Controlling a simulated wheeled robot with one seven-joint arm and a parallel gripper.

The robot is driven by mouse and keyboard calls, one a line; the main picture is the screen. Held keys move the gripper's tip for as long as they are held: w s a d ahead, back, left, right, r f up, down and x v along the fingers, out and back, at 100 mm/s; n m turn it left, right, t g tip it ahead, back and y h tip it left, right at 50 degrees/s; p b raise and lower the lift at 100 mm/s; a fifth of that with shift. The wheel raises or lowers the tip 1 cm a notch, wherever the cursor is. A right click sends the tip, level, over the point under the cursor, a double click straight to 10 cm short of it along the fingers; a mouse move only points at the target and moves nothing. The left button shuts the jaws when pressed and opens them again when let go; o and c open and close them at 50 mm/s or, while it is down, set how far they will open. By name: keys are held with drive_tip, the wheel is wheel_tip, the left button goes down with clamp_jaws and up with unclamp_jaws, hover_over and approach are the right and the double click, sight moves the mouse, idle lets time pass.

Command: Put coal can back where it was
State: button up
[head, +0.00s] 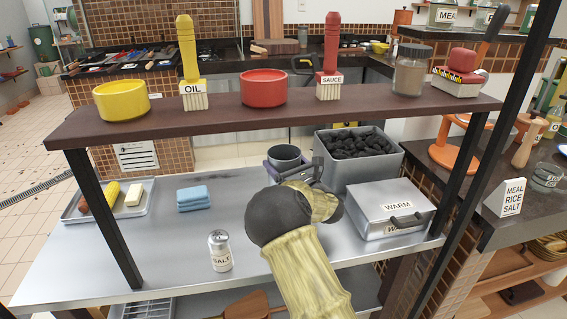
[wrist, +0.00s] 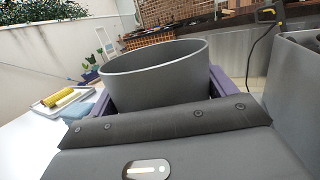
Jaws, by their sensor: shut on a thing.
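The coal can (head: 285,155) is a grey, open-topped cylinder in the middle of the head view, over the metal counter to the left of the coal bin. It also fills the middle of the wrist view (wrist: 155,75), upright, with its rim showing and its inside mostly hidden. My gripper (head: 287,169) is shut on the can, with its purple fingers on either side of it. The can's bottom is hidden, so I cannot tell whether it touches the counter. The grey bin (head: 337,172) heaped with black coal stands just right of the can.
A metal box labelled WARM (head: 393,218) sits at the front right. A SALT can (head: 220,251), blue cloths (head: 194,199) and a food tray (head: 78,213) are on the left. A dark shelf (head: 220,115) with bowls and brushes crosses above. The counter between cloths and can is clear.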

drive_tip(key=shift+f+b, duration=0.5)
drive_tip(key=shift+b, duration=0.05)
drive_tip(key=o, duration=1.6)
drive_tip(key=shift+d, duration=0.1)
drive_tip(key=v, duration=1.7)
drive_tip(key=shift+s+d, duration=0.1)
drive_tip(key=shift+d, duration=0.05)
